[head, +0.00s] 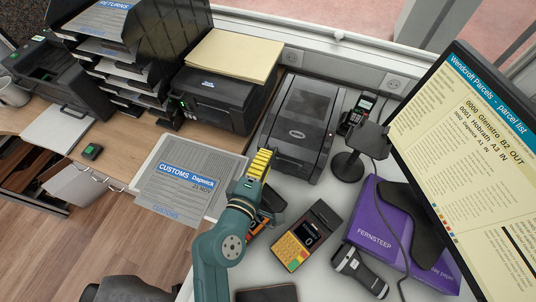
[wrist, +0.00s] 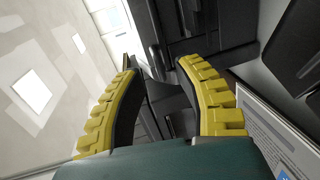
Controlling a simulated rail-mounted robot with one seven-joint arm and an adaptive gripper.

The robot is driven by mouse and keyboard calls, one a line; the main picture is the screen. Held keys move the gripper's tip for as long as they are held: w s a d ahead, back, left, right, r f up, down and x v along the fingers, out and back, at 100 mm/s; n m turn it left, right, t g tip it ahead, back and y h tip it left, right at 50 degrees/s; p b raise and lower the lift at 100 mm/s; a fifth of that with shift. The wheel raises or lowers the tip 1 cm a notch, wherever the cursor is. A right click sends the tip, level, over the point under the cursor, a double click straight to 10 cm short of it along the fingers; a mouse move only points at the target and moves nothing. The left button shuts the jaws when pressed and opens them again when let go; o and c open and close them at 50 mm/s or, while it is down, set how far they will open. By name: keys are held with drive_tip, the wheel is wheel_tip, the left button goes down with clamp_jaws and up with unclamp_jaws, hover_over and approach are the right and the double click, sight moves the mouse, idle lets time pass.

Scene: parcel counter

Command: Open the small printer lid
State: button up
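A dark grey compact printer (head: 300,125) with a smooth top lid stands on the white counter; its lid looks shut. I take it as the small printer, as other printers also show. My gripper (head: 262,155) has ridged yellow fingers and hangs near this printer's front left corner in the head view. Whether it touches cannot be told. In the wrist view my gripper (wrist: 160,65) has its fingers spread apart with nothing held between them. Dark equipment shows beyond the fingertips, but which machine it is stays unclear.
A black printer (head: 215,100) carrying yellowish paper stands left of it. A customs sheet (head: 180,180) lies below. A card terminal (head: 305,240), a black stand (head: 348,165), a purple parcel (head: 385,225) and a monitor (head: 480,130) crowd the right side.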

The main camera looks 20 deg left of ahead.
drive_tip(key=shift+x, duration=1.35)
drive_tip(key=shift+c, duration=0.2)
clamp_jaws()
